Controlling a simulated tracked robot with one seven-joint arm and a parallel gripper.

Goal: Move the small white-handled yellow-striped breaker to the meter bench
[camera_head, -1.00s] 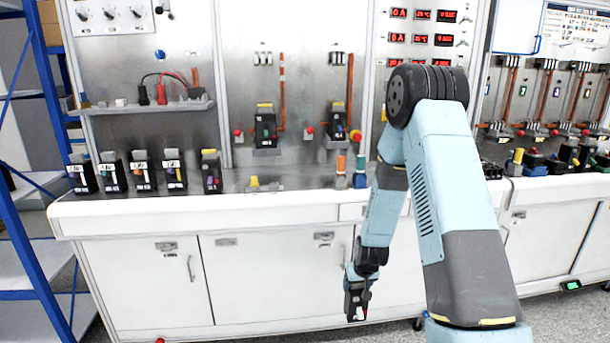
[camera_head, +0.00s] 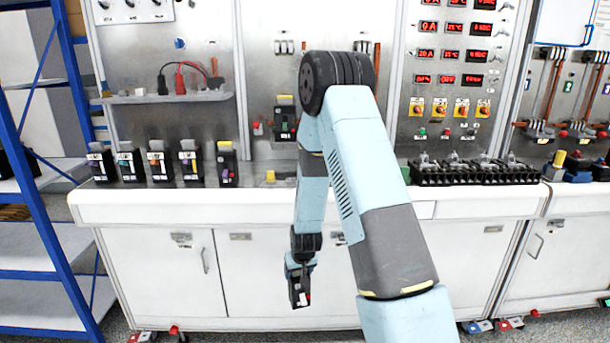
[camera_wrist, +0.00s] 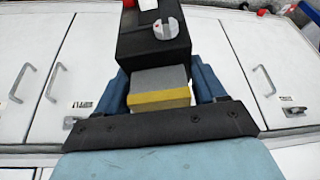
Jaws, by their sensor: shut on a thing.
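My gripper (camera_head: 301,272) hangs low in front of the white bench cabinets, shut on a black breaker (camera_head: 299,292). In the wrist view the breaker (camera_wrist: 153,45) sits between the blue fingers of my gripper (camera_wrist: 160,88). Its pale grey-white block with a yellow stripe faces the wrist camera, and a round grey knob shows on the black body. The breaker is clear of the bench. The long bench (camera_head: 150,205) has a white front edge and a metal top; I cannot tell which part is the meter bench.
Several dark breakers (camera_head: 159,165) stand in a row at the bench's left. A small yellow-topped piece (camera_head: 270,177) lies right of them. A black terminal row (camera_head: 475,173) stands under red displays (camera_head: 452,52). A blue rack (camera_head: 50,170) is at far left. My arm hides the middle.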

